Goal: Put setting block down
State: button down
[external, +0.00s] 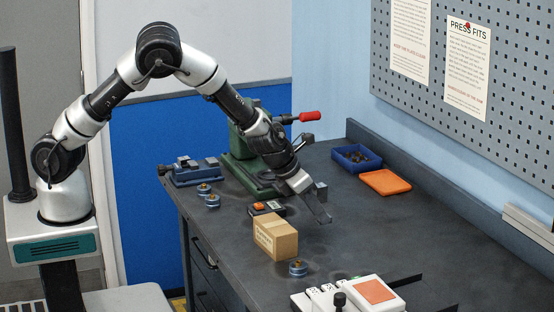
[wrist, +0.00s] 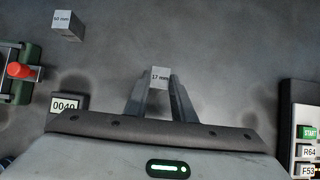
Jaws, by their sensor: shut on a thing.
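The setting block (wrist: 160,76) is a small grey block marked "17 mm", seen between the fingertips in the wrist view. My gripper (wrist: 160,88) is shut on its sides, with the labelled face showing. In the external view my gripper (external: 318,212) points down low over the middle of the bench, just right of the cardboard box. There the held block is hard to make out, and whether it touches the bench cannot be told. A second grey block marked "50 mm" (wrist: 66,26) stands apart, up and left of the held one in the wrist view.
A green press (external: 242,150) with a red-knobbed lever stands behind. A small counter reading "0040" (wrist: 68,102) lies left of my gripper. The cardboard box (external: 275,236) is close by. A white START panel (wrist: 304,135) is at right. Bare bench (external: 400,225) lies right of my gripper.

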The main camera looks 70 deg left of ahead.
aim_at(319, 225)
jog(key=shift+f+b, duration=0.65)
jog(key=shift+f, duration=0.95)
jog(key=shift+f, duration=0.2)
jog(key=c, duration=1.5)
grip_release()
jog(key=shift+s+r, duration=0.15)
jog(key=shift+r, duration=0.4)
jog(key=p+v, duration=0.4)
jog(key=v, duration=0.7)
jog(key=shift+s, duration=0.1)
